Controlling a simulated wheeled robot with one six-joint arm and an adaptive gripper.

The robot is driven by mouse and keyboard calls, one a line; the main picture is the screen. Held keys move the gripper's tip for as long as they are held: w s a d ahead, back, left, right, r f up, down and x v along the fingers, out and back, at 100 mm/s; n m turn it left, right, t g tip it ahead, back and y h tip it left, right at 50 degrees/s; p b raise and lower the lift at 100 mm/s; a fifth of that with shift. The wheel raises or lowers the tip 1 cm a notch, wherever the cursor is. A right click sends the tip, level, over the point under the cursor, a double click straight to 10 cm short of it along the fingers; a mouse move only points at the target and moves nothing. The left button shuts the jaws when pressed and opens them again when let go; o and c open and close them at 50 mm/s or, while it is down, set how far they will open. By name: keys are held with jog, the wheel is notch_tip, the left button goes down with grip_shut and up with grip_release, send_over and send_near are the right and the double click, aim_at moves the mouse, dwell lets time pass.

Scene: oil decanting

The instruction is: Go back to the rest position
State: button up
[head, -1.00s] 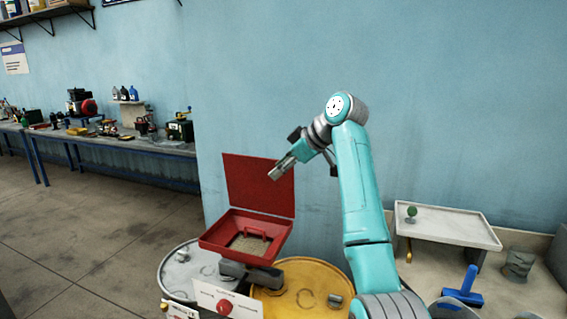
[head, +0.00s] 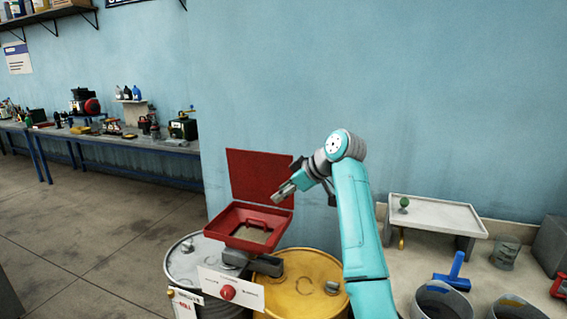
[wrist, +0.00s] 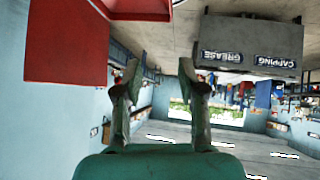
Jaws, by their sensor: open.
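My gripper (head: 284,193) is open and empty. In the head view it is raised in front of the open red lid (head: 256,176) of a red box (head: 232,222). My teal arm bends over at the elbow to the right of the box. In the wrist view the two fingers of my gripper (wrist: 159,78) stand apart with nothing between them. A red panel (wrist: 62,40) fills the upper left of that view, to the left of the fingers.
A grey drum (head: 190,262) and a yellow drum (head: 305,290) stand below the box. A white panel with a red button (head: 228,291) is in front. A white tray table (head: 445,213), a blue tool (head: 452,272) and buckets (head: 440,300) are at right. A workbench (head: 110,140) stands at left.

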jog(key=s+d+f+m+t+h, duration=0.1)
jog(key=s+d+f+m, duration=0.1)
jog(key=f, duration=0.8)
jog(key=s+d+f+m+t, duration=0.1)
jog(key=s+f+m, duration=0.1)
jog(key=f, duration=0.7)
jog(key=s+d+f+m+t+h, duration=0.1)
jog(key=s+d+f, duration=0.15)
jog(key=f, duration=0.75)
jog(key=s+d+f+m+t+h, duration=0.1)
jog(key=s+d+f+m, duration=0.15)
jog(key=s+f, duration=0.6)
jog(key=s+d+f+m+t+h, duration=0.1)
jog(key=s+d+f+m, duration=0.15)
jog(key=s+f, duration=0.65)
jog(key=s+d+r+m+t+h, duration=0.1)
jog(key=s+d+h, duration=0.15)
jog(key=s, duration=1.15)
jog(key=s+d+m+t+h, duration=0.15)
jog(key=s+d, duration=0.25)
jog(key=s, duration=0.9)
jog(key=s+d+r+m+t, duration=0.1)
jog(key=s+r+t, duration=0.1)
jog(key=s+r, duration=1.4)
jog(key=shift+s+d, duration=0.2)
jog(key=shift+s, duration=0.9)
